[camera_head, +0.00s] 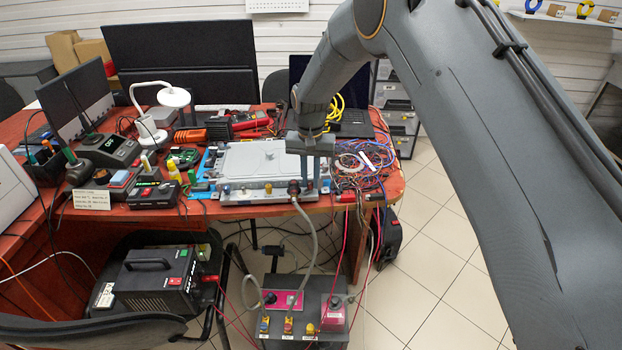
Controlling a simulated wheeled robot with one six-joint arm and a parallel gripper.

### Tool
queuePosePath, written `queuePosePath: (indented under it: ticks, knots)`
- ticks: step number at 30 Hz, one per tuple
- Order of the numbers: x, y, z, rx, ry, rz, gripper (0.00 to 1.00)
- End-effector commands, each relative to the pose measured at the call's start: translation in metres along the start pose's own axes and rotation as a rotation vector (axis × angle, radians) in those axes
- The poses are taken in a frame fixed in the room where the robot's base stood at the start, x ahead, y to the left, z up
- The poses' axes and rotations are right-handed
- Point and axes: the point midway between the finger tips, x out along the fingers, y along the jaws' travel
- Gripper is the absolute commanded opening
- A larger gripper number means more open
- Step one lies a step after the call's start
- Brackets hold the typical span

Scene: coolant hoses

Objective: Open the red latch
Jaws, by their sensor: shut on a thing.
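A grey flat unit (248,160) lies on the red desk, with small coloured fittings along its front edge. A grey hose (312,232) hangs from a dark hose connector (294,187) at the front right of the unit, down to a box on the floor. My gripper (307,186) points down at this corner and is shut at the hose connector. The exact contact is small and partly hidden. No red latch can be made out clearly.
Tangled wires (365,165) lie right of the unit, close to my gripper. A white lamp (172,97) and small devices stand to the left. A dark control box (318,305) with coloured fittings is on the floor below. The tiled floor (440,240) at right is clear.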

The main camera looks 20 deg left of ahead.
Motion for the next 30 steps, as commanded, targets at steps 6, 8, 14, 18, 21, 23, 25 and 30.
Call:
queuePosePath:
  ticks: [6, 8, 14, 18, 21, 23, 25, 30]
  knots:
    - [0.0001, -0.0003, -0.0005, -0.074, 0.001, 0.000, 0.00]
    - [0.0004, -0.0003, -0.0005, -0.109, 0.001, 0.000, 0.00]
    - [0.0005, -0.0003, -0.0007, -0.259, 0.001, 0.000, 0.00]
    - [0.0001, -0.0002, -0.0007, -0.368, 0.001, 0.000, 0.00]
    - [0.0002, -0.0001, -0.0005, -0.440, 0.000, 0.000, 0.00]
    - [0.0003, 0.0000, -0.0004, -0.480, 0.000, 0.000, 0.00]
    - [0.0003, 0.0000, -0.0003, -0.521, 0.000, 0.000, 0.00]
    - [-0.0002, 0.0001, -0.0004, -0.597, 0.000, 0.000, 0.00]
